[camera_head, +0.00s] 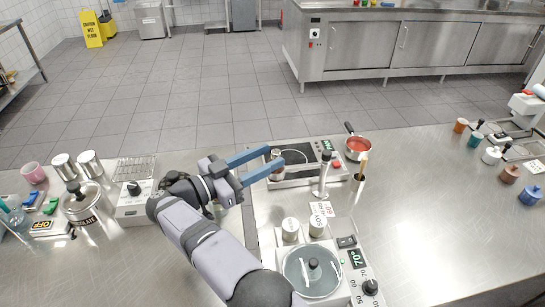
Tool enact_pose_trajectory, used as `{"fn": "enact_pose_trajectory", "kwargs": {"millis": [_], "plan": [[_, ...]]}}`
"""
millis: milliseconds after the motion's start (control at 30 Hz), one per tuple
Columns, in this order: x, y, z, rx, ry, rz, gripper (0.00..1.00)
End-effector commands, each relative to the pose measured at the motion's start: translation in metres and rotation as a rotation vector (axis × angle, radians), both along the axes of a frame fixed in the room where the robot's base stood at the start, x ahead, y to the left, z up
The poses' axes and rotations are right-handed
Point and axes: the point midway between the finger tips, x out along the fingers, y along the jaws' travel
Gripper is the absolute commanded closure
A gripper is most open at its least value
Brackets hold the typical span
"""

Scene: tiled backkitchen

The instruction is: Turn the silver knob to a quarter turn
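A small upright silver piece that looks like the silver knob (277,174) is at the left end of a counter-top unit (325,175) with a dark top. My gripper (274,156) has two blue fingers that reach right from my arm, with a clear gap between them. Its fingertips are right at this silver piece, and the lower finger covers part of it. I cannot tell whether they touch it. The knob's turn angle and any pointer mark are too small to read.
A red-filled saucepan (358,147) stands right of the unit. A chocolate pot (85,203) and a black-knobbed box (134,199) stand left. The counter's right middle is clear.

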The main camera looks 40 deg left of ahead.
Motion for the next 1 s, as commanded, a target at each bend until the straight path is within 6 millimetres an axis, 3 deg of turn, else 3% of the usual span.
{"fn": "enact_pose_trajectory", "kwargs": {"millis": [367, 467, 667, 1000], "plan": [[-0.001, 0.000, 0.003, 0.000, 0.000, 0.000, 0.61], [-0.001, 0.000, 0.012, 0.002, 0.000, 0.000, 0.61], [-0.001, 0.000, 0.058, 0.007, -0.001, -0.001, 0.61], [0.004, 0.005, 0.067, -0.010, -0.043, 0.115, 0.61]]}}
